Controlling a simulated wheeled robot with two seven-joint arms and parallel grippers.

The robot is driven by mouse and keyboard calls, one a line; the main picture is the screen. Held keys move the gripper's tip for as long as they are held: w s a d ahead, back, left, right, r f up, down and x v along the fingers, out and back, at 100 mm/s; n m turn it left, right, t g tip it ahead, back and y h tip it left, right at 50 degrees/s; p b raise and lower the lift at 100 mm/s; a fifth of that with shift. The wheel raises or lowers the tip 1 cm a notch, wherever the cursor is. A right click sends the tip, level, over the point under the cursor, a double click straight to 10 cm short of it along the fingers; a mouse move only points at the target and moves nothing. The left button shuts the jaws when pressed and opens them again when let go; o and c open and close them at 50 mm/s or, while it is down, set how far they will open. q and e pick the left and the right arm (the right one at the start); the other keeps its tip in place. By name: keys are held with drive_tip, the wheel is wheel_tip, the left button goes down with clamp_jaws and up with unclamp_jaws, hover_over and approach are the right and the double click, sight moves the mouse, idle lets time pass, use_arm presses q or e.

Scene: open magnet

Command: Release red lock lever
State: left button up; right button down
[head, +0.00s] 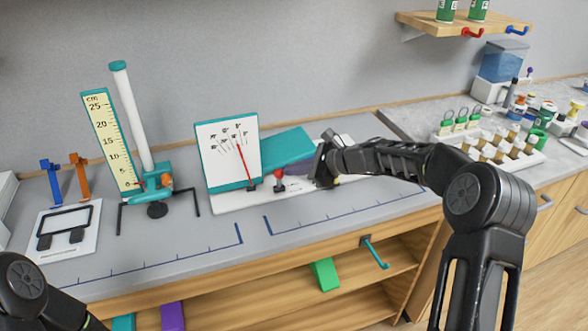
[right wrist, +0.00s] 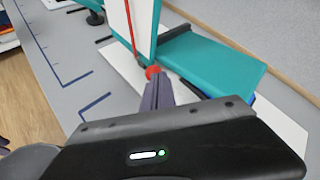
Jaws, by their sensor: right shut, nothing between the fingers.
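The red lock lever (head: 279,174) has a round red knob on a dark stem and stands on the white base of the teal dial device (head: 228,150). In the right wrist view the red knob (right wrist: 152,71) shows just beyond my fingertips. My right gripper (head: 291,169) reaches in from the right, with its fingers close together beside the knob. In the right wrist view the gripper (right wrist: 157,82) is shut, with nothing seen between the fingers. I cannot tell whether the fingertips touch the knob. My left gripper is out of view; only my left arm shows at the lower left.
A scale stand with a white tube (head: 131,115) is left of the device. Blue and orange clamps (head: 78,176) and a white plate (head: 62,232) are farther left. A rack of bottles (head: 505,150) is at the right. The front bench strip is clear.

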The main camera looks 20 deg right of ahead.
drive_tip(key=shift+r+p, duration=0.65)
drive_tip(key=shift+r, duration=0.2)
drive_tip(key=shift+d, duration=0.1)
drive_tip(key=s+d+r+b, duration=0.1)
drive_tip(key=s+d+r, duration=0.2)
drive_tip(key=d+r, duration=0.5)
drive_tip(key=shift+d+r, duration=0.35)
drive_tip(key=shift+d, duration=0.2)
